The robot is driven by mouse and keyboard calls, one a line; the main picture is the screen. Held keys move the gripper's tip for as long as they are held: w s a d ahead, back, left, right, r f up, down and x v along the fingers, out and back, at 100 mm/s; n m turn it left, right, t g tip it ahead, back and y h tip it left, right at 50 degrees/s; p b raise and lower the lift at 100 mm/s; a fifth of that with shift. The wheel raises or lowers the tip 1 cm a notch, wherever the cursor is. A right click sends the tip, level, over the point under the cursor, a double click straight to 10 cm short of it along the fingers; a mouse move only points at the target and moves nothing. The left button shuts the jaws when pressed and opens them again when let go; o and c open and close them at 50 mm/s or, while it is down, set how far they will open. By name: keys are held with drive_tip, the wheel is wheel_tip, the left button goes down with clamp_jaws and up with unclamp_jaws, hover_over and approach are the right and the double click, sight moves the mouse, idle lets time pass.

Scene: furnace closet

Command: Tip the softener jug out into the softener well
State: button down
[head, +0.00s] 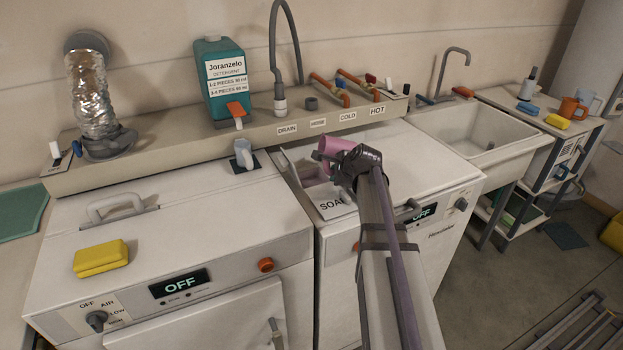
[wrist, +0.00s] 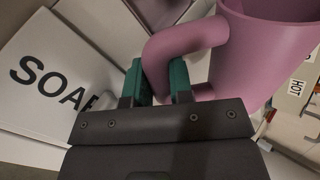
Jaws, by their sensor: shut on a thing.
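The pink-purple softener jug (head: 337,146) is above the open soap drawer (head: 333,208) in the head view. My gripper (head: 338,158) is shut on its handle. In the wrist view the green fingertips of my gripper (wrist: 158,80) sit on both sides of the handle, and the jug's body (wrist: 265,50) fills the upper right. The jug looks tilted in the head view; its contents are not visible. A purple compartment (head: 313,173), which looks like the softener well, shows in the drawer below and left of the jug. It also shows at the top of the wrist view (wrist: 160,10).
A teal detergent bottle (head: 222,80) stands on the shelf behind. A yellow sponge (head: 101,257) lies on the left machine. A grey hose (head: 274,45) rises behind the drawer. A sink (head: 465,130) is to the right.

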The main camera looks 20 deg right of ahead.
drive_tip(key=shift+w+a+f+n+h, duration=0.1)
drive_tip(key=shift+a+f+n+h, duration=0.25)
drive_tip(key=shift+h, duration=0.25)
idle(0.4)
drive_tip(key=shift+r+n+g+h+p, duration=0.35)
drive_tip(key=shift+r+g+h, duration=0.05)
drive_tip(key=shift+h, duration=0.4)
idle(0.9)
drive_tip(key=shift+d+f, duration=0.1)
